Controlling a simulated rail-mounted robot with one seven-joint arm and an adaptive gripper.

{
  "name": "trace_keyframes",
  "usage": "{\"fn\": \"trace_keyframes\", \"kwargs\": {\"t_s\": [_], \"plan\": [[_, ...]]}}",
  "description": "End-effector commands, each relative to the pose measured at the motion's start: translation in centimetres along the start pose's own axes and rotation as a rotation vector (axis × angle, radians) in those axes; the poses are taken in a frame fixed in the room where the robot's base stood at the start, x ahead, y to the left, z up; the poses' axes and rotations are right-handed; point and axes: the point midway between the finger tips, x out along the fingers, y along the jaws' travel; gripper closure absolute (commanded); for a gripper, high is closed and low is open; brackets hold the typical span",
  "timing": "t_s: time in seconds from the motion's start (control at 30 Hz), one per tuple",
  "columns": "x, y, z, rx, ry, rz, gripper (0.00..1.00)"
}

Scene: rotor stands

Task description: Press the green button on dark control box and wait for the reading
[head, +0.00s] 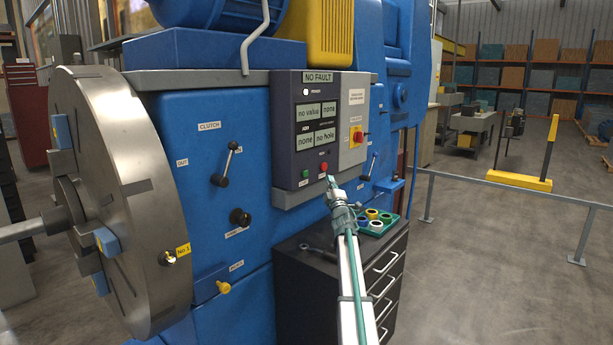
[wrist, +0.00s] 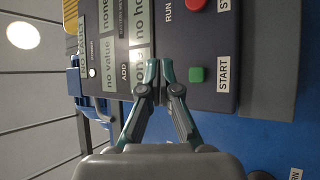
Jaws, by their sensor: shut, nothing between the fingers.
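The dark control box (head: 285,150) is mounted on the front of the blue machine. Its displays read "NO FAULT", "no value", "none", "none" and "no hole". The green button (head: 305,173) is low on the panel, left of a red button (head: 323,167). In the wrist view, turned sideways, the green button (wrist: 196,74) sits by a START label. My gripper (head: 331,181) is shut and empty near the panel's lower edge, right of the green button in the head view. In the wrist view its fingertips (wrist: 160,72) appear beside the button, not over it; their distance from the panel is unclear.
A dark drawer cabinet (head: 300,283) stands below, with a green tray (head: 392,226) of coloured rings on top. A large steel disc (head: 125,190) is at left. Levers and knobs (head: 240,217) stick out from the blue machine. A rail (head: 510,189) crosses the right.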

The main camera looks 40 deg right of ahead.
Motion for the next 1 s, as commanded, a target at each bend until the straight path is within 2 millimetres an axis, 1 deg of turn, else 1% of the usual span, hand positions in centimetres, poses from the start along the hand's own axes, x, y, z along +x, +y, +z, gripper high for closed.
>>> {"fn": "trace_keyframes", "kwargs": {"t_s": [0.27,0.5,0.6,0.8,1.0], "plan": [[1.9,-1.5,-1.2,0.002,0.000,-0.001,1.00],[4.1,-3.0,-2.9,0.002,0.001,0.000,1.00],[4.7,-3.9,-3.2,0.001,0.000,0.000,1.00],[5.7,-4.4,-4.1,0.001,0.000,0.000,1.00],[6.0,-4.4,-4.3,0.001,-0.001,0.000,1.00]]}}
